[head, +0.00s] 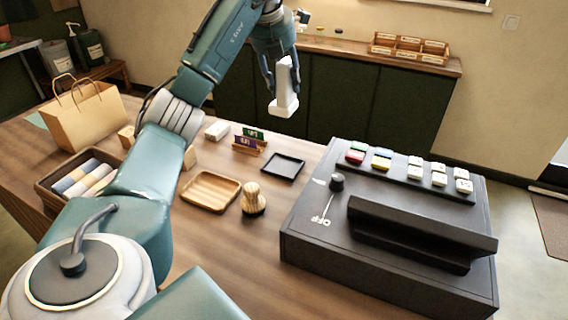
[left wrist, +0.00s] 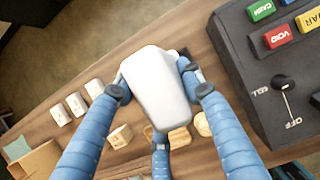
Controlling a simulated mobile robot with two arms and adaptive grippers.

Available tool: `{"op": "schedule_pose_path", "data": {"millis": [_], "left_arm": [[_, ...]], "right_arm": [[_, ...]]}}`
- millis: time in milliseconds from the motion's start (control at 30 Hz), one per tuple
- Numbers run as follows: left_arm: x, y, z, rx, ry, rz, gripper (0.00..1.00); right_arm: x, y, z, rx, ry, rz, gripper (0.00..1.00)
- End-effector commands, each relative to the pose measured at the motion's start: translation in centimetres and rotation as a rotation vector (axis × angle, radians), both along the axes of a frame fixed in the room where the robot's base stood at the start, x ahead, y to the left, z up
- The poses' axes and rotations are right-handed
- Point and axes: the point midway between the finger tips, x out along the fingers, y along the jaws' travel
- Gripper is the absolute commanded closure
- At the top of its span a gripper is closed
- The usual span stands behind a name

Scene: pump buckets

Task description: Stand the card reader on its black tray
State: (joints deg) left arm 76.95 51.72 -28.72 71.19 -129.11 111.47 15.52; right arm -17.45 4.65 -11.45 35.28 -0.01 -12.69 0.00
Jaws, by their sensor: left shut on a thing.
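The white card reader (head: 287,92) hangs upright in the air above the far edge of the counter. My left gripper (head: 283,72) is shut on it from above. In the left wrist view the card reader (left wrist: 160,82) sits between the blue fingers and hides much of what is below. The black tray (head: 283,166) lies flat and empty on the wooden counter, below the reader in the head view and apart from it. In the left wrist view the reader mostly covers the tray's area. My right gripper is not in view.
A big black cash register (head: 390,235) stands right of the tray. A paper bag (head: 87,115) and a cloth basket (head: 85,180) stand farther left.

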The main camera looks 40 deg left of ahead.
Motion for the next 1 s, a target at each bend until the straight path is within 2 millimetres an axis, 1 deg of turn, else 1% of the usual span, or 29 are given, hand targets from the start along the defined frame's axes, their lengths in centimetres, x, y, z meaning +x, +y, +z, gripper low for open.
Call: {"op": "schedule_pose_path", "data": {"millis": [167, 400, 500, 600, 833, 1000], "left_arm": [[-0.2, 0.1, -3.8, 0.001, 0.007, 0.001, 1.0], [-0.2, 0.0, -10.1, -0.001, 0.006, -0.001, 1.0], [-0.2, 0.0, -12.4, 0.0, 0.004, 0.0, 1.0], [-0.2, 0.0, -14.2, -0.001, 0.002, 0.0, 1.0], [-0.1, 0.0, -16.3, 0.0, 0.001, 0.0, 1.0], [-0.1, 0.0, -18.7, -0.001, 0.001, 0.002, 1.0]], "right_arm": [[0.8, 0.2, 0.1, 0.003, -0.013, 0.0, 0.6], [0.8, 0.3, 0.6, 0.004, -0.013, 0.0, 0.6], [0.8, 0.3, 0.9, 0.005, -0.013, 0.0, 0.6], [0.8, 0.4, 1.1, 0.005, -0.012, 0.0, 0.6], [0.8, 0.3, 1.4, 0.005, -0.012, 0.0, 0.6], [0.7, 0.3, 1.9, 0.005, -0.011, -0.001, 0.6]]}}
